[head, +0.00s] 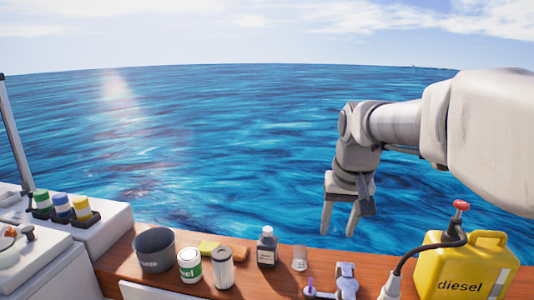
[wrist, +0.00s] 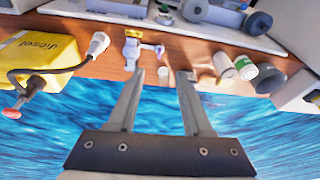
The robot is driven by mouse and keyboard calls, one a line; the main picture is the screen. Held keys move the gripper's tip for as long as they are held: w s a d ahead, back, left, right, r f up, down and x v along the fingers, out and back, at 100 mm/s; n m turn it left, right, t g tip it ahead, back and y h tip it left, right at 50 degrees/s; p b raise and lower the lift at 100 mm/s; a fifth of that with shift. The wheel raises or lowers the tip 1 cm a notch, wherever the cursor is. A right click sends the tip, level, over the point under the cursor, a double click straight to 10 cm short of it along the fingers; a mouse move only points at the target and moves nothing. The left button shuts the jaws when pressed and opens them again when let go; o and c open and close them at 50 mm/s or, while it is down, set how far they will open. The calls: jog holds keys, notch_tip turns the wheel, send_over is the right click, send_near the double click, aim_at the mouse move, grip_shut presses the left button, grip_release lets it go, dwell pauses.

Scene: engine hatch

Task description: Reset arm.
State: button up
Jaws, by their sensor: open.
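My gripper (head: 340,232) hangs pointing down at the end of my arm, to the right of the middle in the head view. Its two fingers are apart with nothing between them. In the wrist view my gripper (wrist: 162,75) shows both fingers spread, with the wooden ledge beyond the tips. In the head view the fingertips appear against the water, above the ledge and left of the yellow diesel can (head: 462,270). My gripper touches nothing that I can see.
The wooden ledge (head: 130,255) holds a dark pot (head: 154,251), a green-white can (head: 190,266), a filter-like cylinder (head: 223,268), a dark bottle (head: 267,247) and a small glass (head: 300,258). A metal valve fitting (head: 346,282) stands near the front. Coloured bottles (head: 62,207) sit in a holder at left.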

jog(key=s+n+t+p, duration=0.1)
jog(key=s+t+p, duration=0.1)
jog(key=s, duration=1.7)
jog(key=shift+s+f+t, duration=0.15)
jog(key=shift+s+t, duration=0.15)
